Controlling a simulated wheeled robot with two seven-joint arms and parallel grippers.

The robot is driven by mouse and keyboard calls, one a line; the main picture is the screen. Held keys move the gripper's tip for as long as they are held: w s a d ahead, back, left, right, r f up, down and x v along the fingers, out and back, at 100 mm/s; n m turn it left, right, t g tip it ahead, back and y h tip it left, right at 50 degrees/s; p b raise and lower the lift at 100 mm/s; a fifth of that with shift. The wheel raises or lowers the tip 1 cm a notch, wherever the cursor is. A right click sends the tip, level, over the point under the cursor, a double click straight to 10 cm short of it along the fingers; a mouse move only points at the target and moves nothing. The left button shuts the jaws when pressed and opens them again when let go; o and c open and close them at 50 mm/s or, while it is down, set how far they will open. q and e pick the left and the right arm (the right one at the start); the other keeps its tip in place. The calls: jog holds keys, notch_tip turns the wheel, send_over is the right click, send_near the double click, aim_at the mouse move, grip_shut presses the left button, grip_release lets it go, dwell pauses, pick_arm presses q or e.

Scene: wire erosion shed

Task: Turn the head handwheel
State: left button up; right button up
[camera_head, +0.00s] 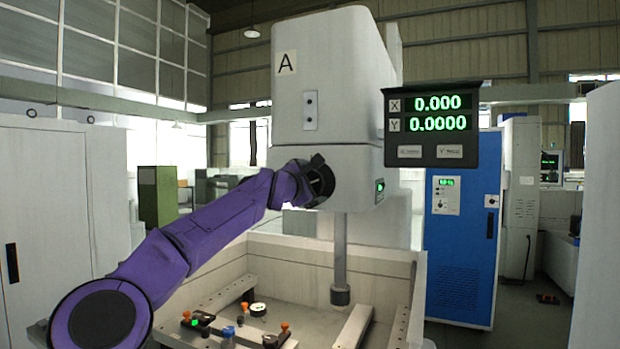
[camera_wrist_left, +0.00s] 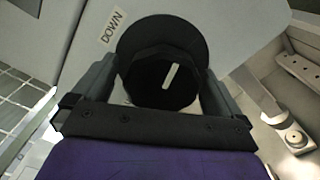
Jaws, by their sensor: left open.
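The head handwheel (camera_wrist_left: 165,75) is a black round knob with a pale mark on its face, seen close up in the left wrist view. It sits on the grey machine head (camera_head: 330,90), beside a label reading DOWN (camera_wrist_left: 113,27). In the head view my left arm reaches up from the lower left and its gripper (camera_head: 316,178) is at the front of the head, hiding most of the wheel. In the wrist view my left gripper (camera_wrist_left: 155,95) is open, with one finger on each side of the wheel. I cannot tell whether the fingers touch it. My right gripper is not in view.
A vertical column (camera_head: 340,250) hangs from the head into the open work tank (camera_head: 270,262), where clamps and small parts lie. A blue cabinet (camera_head: 462,240) stands at right, a white cabinet (camera_head: 60,220) at left.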

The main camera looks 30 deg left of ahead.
pick_arm(q)
jog(key=shift+w+f, duration=0.1)
jog(key=shift+f, duration=0.05)
jog(key=c, duration=1)
jog(key=shift+n, duration=0.3)
jog(key=n, duration=0.2)
jog(key=shift+n, duration=0.4)
jog(key=n, duration=0.3)
jog(key=shift+n, duration=0.3)
jog(key=n, duration=0.3)
jog(key=shift+n, duration=0.3)
jog(key=shift+d+n+b, duration=0.1)
jog(key=shift+n+b, duration=0.25)
jog(key=shift+n, duration=1.25)
